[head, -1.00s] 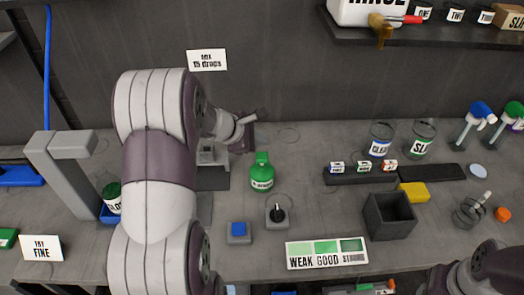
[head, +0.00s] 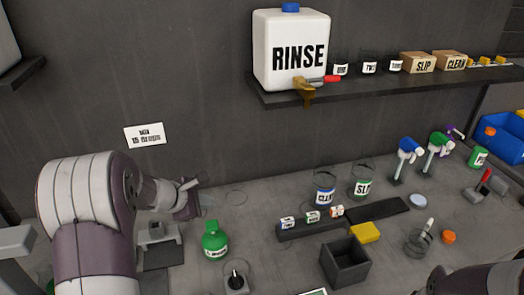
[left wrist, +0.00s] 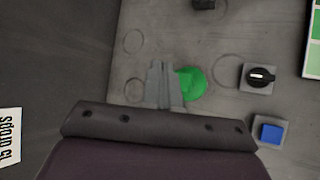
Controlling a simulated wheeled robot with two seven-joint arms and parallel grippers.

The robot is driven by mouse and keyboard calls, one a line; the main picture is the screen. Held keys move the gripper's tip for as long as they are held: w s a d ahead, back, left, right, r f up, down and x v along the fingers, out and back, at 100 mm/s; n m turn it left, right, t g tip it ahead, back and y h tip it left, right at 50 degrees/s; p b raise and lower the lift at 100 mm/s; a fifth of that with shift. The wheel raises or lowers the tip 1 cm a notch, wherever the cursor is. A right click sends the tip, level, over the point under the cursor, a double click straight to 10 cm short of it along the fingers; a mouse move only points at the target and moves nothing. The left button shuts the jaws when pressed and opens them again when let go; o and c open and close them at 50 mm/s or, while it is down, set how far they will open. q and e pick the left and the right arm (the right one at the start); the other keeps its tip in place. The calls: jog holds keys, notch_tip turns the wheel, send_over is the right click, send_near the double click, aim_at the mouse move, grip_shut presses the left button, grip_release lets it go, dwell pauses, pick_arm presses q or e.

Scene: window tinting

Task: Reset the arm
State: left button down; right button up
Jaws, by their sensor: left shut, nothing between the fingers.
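My left arm comes in from the left in the head view. Its gripper (head: 190,192) is shut and empty, above the bench near the back wall. In the picture it is just above and left of a green bottle (head: 214,240). In the left wrist view the shut fingers (left wrist: 160,84) partly overlap the green bottle (left wrist: 192,84); a gap in depth cannot be told there. Part of my right arm shows at the bottom right of the head view; its gripper is out of sight.
A dark box (head: 345,262), a yellow block (head: 365,232) and a black knob (head: 235,282) are on the bench. Labelled jars and spray bottles (head: 408,150) stand farther right. A shelf (head: 290,98) holds a RINSE tank (head: 290,55). A blue button (left wrist: 269,131) shows in the left wrist view.

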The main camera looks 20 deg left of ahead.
pick_arm(q)
jog(key=shift+s+f+m, duration=0.25)
jog(key=shift+f+m, duration=0.05)
jog(key=shift+m, duration=0.1)
jog(key=s+d+f+m+g+y, duration=0.1)
jog(key=s+d+m+g, duration=0.2)
jog(key=s+d+m, duration=0.3)
jog(key=s+d+f+m+g+y, duration=0.2)
jog(key=s+d+m+g, duration=0.2)
jog(key=s+m, duration=0.8)
jog(key=d+m, duration=0.2)
jog(key=m, duration=0.2)
jog(key=shift+s+y, duration=0.25)
jog(key=shift+y, duration=0.05)
jog(key=shift+d, duration=0.15)
